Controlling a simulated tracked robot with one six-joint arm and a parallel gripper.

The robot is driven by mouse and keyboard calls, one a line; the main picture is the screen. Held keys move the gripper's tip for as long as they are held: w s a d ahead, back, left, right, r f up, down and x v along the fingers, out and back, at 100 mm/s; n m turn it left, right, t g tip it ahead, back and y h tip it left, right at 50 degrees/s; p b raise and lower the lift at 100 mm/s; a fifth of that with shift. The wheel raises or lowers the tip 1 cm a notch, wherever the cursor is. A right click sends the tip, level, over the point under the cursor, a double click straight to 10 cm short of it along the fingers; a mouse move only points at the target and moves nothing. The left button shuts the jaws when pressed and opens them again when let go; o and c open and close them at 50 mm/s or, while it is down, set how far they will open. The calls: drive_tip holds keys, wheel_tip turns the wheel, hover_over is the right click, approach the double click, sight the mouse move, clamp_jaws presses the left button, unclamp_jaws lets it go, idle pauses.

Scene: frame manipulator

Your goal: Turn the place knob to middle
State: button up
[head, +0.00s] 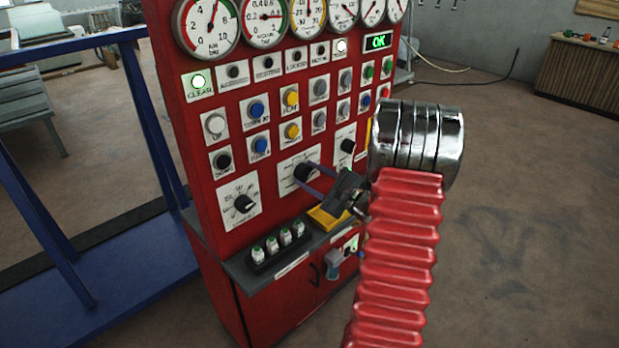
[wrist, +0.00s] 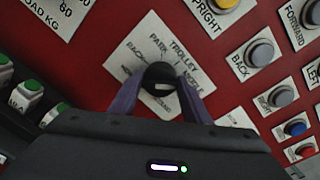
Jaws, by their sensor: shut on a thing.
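The black round knob (head: 303,173) sits on a white label plate in the middle of the red panel's lower row. My gripper (head: 311,179) reaches the knob from the right and front. In the wrist view my gripper (wrist: 161,88) has one purple finger on each side of the knob and is shut on it. The knob's pointer direction cannot be made out. The lower part of its plate is hidden behind the gripper body.
Another knob (head: 243,203) is to the left and a third knob (head: 347,146) to the right. Push buttons (head: 257,109) fill the panel above. A shelf below holds a black rack of green-topped items (head: 278,243) and a yellow tray (head: 326,219). A blue frame (head: 85,165) stands at left.

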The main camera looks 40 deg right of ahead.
drive_tip(key=o, duration=1)
drive_tip(key=s, duration=1.3)
drive_tip(key=shift+s+d+r, duration=0.25)
drive_tip(key=shift+s+d, duration=0.1)
drive_tip(key=shift+d, duration=0.05)
